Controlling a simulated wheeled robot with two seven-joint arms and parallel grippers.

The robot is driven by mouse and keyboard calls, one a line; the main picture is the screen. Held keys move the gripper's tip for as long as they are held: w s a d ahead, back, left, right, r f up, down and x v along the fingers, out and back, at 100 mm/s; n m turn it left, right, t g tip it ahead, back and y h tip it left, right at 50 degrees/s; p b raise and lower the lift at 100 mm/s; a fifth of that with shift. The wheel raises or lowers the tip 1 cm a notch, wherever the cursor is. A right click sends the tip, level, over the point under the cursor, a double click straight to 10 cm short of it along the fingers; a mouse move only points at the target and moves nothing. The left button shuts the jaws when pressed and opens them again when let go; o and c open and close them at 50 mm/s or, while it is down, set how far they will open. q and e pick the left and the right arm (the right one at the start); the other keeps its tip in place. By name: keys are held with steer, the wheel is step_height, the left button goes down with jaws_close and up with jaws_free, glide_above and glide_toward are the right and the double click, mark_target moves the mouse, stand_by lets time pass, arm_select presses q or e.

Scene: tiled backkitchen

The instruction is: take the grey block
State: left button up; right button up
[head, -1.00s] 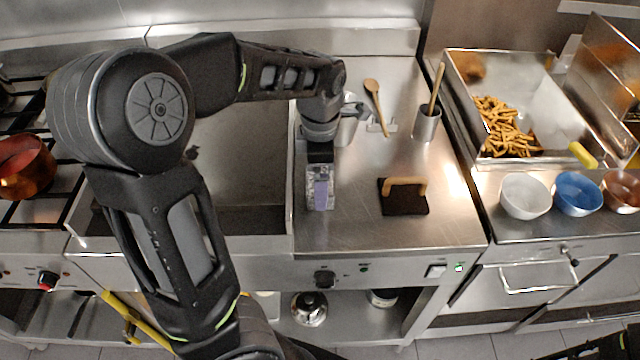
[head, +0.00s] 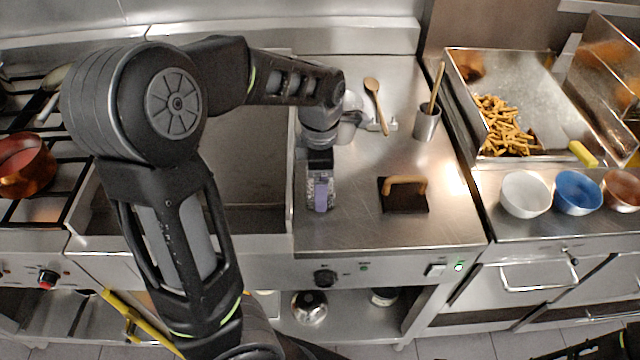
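My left arm reaches across from the left, and my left gripper (head: 321,195) points down over the steel counter just right of the sink. A pale purple patch shows at its fingers; I cannot tell whether this is part of the gripper or a held thing, nor whether the fingers are open or shut. I cannot make out a plainly grey block. A dark, flat block with a wooden handle (head: 404,196) lies on the counter to the right of the gripper, apart from it. My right gripper is not in view.
A tray of fries (head: 505,128) and bowls, one white (head: 525,194) and one blue (head: 577,192), are on the right. The counter's front right is clear.

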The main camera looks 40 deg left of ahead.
arm_select(q)
steer(key=c, duration=1.2)
steer(key=shift+r, duration=0.15)
steer(key=shift+r, duration=0.45)
steer(key=shift+s+d+r+b, duration=0.15)
steer(key=shift+r, duration=0.45)
steer(key=shift+s+d+r+b, duration=0.1)
steer(key=shift+r+b, duration=0.05)
steer(key=shift+r, duration=0.4)
steer(key=s+d+b, duration=0.1)
steer(key=s+d, duration=0.2)
steer(key=s, duration=0.1)
steer(key=s+d+b, duration=0.1)
steer(key=s+d, duration=0.3)
steer(key=s, duration=0.1)
steer(key=s+d+b, duration=0.1)
steer(key=s+d, duration=0.2)
steer(key=s, duration=0.1)
steer(key=shift+s+d, duration=0.2)
steer(key=shift+s, duration=0.2)
